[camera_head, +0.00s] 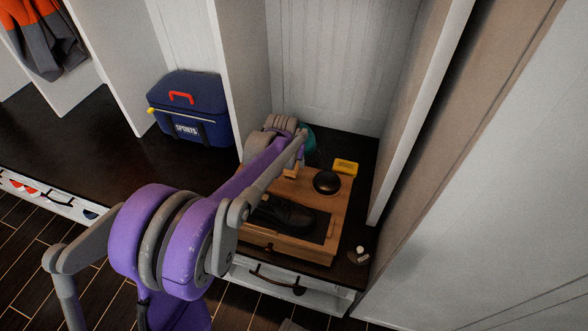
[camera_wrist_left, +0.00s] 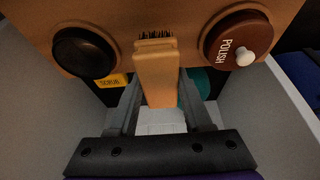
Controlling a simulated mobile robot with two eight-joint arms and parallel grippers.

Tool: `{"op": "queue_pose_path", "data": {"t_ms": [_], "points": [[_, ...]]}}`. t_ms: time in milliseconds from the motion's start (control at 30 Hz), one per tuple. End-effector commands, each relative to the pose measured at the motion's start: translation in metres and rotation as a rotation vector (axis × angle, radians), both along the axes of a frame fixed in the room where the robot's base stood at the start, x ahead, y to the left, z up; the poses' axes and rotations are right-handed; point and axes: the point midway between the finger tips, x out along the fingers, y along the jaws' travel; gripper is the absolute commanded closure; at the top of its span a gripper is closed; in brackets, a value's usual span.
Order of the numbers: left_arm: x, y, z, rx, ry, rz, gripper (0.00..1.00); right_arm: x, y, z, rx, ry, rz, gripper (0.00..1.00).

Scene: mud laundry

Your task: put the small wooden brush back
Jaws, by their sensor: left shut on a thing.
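The small wooden brush (camera_wrist_left: 157,75) is light wood and sits between the fingers of my left gripper (camera_wrist_left: 157,115), which is shut on it. Dark bristles show at its far end in the left wrist view, against the wooden shoe-care box (camera_wrist_left: 110,18). I cannot tell whether the brush touches the box. In the head view a small light piece of the brush (camera_head: 291,172) shows beside my left gripper (camera_head: 290,160), over the back left of the box (camera_head: 345,203). My arm hides much of that area. My right gripper is not in view.
A dark shoe (camera_head: 285,213) and a black round object (camera_head: 326,182) are on the box. A yellow item (camera_head: 345,166) and a teal object (camera_head: 308,138) are behind it. The polish tin (camera_wrist_left: 235,40) is near the gripper. Cubby walls stand close on both sides.

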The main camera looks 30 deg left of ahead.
Motion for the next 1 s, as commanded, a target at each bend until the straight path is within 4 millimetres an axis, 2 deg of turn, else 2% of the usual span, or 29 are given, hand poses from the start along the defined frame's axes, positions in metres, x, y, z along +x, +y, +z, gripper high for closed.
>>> {"op": "queue_pose_path", "data": {"t_ms": [200, 600, 633, 700, 767, 1000], "points": [[0.000, 0.000, -0.031, 0.000, 0.000, 0.000, 0.95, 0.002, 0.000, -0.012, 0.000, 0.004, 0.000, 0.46], [0.000, 0.000, -0.036, 0.000, 0.000, 0.000, 0.95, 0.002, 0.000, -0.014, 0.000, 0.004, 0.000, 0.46], [0.000, 0.000, -0.035, 0.000, 0.000, 0.000, 0.45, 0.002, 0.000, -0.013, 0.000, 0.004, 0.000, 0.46], [0.000, 0.000, -0.035, 0.000, 0.000, 0.000, 0.32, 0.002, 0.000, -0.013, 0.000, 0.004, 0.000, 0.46], [0.000, 0.000, -0.035, 0.000, 0.000, 0.000, 0.22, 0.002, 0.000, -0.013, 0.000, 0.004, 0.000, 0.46], [0.000, 0.000, -0.035, 0.000, 0.000, 0.000, 0.21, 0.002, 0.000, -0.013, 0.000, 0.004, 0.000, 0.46]]}}
